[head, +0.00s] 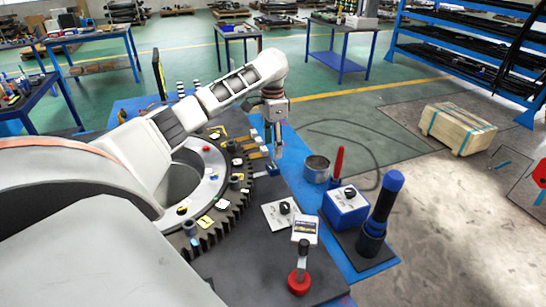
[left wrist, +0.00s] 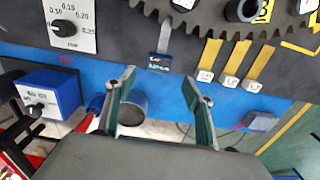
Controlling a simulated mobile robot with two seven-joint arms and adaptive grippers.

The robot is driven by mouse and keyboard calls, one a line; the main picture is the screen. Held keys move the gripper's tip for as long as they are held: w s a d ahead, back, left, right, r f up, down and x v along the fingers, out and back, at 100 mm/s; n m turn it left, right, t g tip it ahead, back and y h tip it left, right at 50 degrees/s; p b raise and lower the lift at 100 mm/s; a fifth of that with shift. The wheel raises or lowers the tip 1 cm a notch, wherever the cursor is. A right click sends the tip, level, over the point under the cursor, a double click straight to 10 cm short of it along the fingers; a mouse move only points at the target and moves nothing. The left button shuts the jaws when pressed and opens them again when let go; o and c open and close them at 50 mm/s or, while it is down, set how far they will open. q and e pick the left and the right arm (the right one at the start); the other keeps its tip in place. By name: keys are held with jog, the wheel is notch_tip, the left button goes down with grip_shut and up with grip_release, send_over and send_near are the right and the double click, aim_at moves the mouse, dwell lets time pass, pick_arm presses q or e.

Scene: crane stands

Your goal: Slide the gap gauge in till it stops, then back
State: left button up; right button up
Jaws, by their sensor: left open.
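A flat grey gauge strip with a dark blue handle (left wrist: 160,61) lies at the edge of the dark bench top in the left wrist view, its strip pointing toward the toothed gear (left wrist: 225,20). The handle also shows in the head view (head: 268,169). Three yellow strips with white tags (left wrist: 231,81) lie to its right. My left gripper (left wrist: 160,77) is open and empty, its fingertips on either side of the line of the blue handle; I cannot tell its exact height above it. The large gear ring (head: 232,207) lies flat on the bench. My right gripper is not in view.
A dial plate (head: 284,213), a blue box with a knob (head: 346,206), a metal cup (head: 316,168), a red-handled tool (head: 339,160) and a blue-capped post (head: 379,213) stand near the gauge. A red-based knob (head: 299,280) stands at the front.

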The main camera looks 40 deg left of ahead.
aim_at(272, 165)
pick_arm(q)
notch_tip(272, 165, down, 8)
jog(key=shift+r, duration=0.2)
dwell(0.3)
jog(key=shift+s, duration=0.1)
jog(key=c, duration=1.1)
